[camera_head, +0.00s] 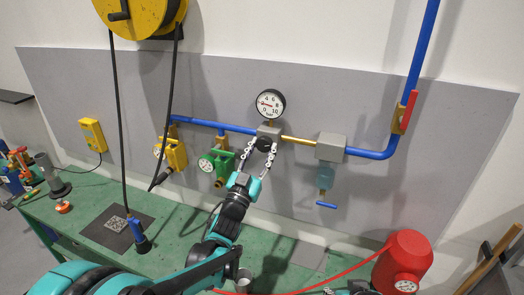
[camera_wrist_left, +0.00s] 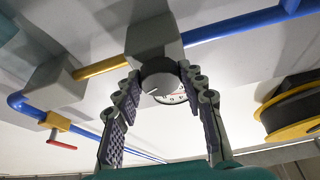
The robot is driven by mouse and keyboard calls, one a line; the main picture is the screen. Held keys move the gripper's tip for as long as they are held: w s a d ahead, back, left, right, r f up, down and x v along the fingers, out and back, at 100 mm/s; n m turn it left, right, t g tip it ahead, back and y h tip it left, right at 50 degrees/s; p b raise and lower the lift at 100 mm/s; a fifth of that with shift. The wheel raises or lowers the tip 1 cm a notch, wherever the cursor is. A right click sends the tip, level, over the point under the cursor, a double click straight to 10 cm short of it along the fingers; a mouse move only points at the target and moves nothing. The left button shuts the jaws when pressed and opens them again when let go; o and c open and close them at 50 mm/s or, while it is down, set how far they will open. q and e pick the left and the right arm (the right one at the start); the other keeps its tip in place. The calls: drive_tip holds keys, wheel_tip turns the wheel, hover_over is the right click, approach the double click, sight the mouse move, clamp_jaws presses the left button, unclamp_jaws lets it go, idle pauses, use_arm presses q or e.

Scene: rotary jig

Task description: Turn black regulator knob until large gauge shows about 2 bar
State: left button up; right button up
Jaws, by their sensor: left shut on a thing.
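The black regulator knob (camera_head: 264,143) sits under the grey regulator block (camera_head: 269,131) on the wall pipe. My left gripper (camera_head: 260,147) is shut on the knob, one finger on each side. In the left wrist view, the knob (camera_wrist_left: 160,82) has a pale mark on its face and sits between the two fingers (camera_wrist_left: 160,90). The large gauge (camera_head: 270,104) is above the block. Its red needle points left, near the 2 side; the exact reading is too small to tell. In the wrist view the knob partly hides the gauge (camera_wrist_left: 175,97). My right gripper is not visible.
A green regulator (camera_head: 216,163) and a yellow one (camera_head: 172,154) hang left of the knob. A grey block with a clear bowl (camera_head: 326,177) is to the right, then a red-handled valve (camera_head: 405,112). A red tank (camera_head: 403,260) stands at the green bench's right.

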use_arm(q)
drive_tip(key=o, duration=1.2)
drive_tip(key=shift+c, duration=0.2)
drive_tip(key=v, duration=1.2)
